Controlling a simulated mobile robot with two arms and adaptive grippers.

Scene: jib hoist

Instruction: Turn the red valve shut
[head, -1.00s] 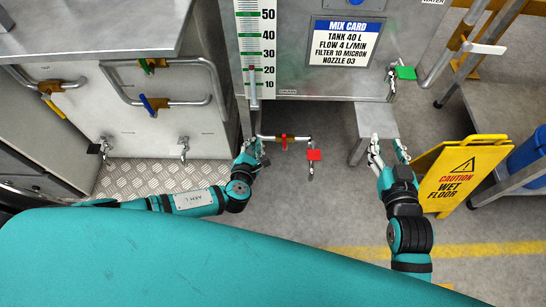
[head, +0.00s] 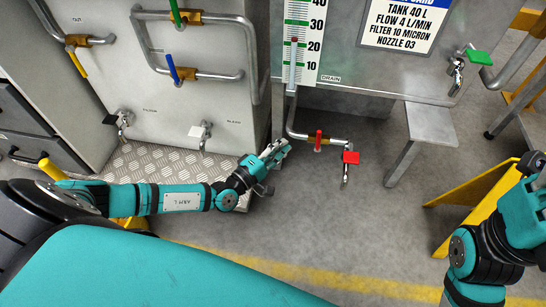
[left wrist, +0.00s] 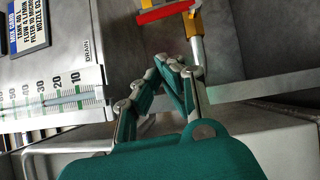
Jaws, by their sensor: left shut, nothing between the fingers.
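The red valve (head: 318,140) is a red lever on a brass body, set in the thin drain pipe (head: 299,134) below the tank. Its lever stands crosswise to the pipe in the head view.
A tap with a red handle (head: 351,157) ends the drain pipe. Green (head: 176,12), blue (head: 173,70) and yellow (head: 77,62) levers sit on the left cabinet's pipes. A grey step (head: 430,123) stands right of the tap. The floor in front is clear.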

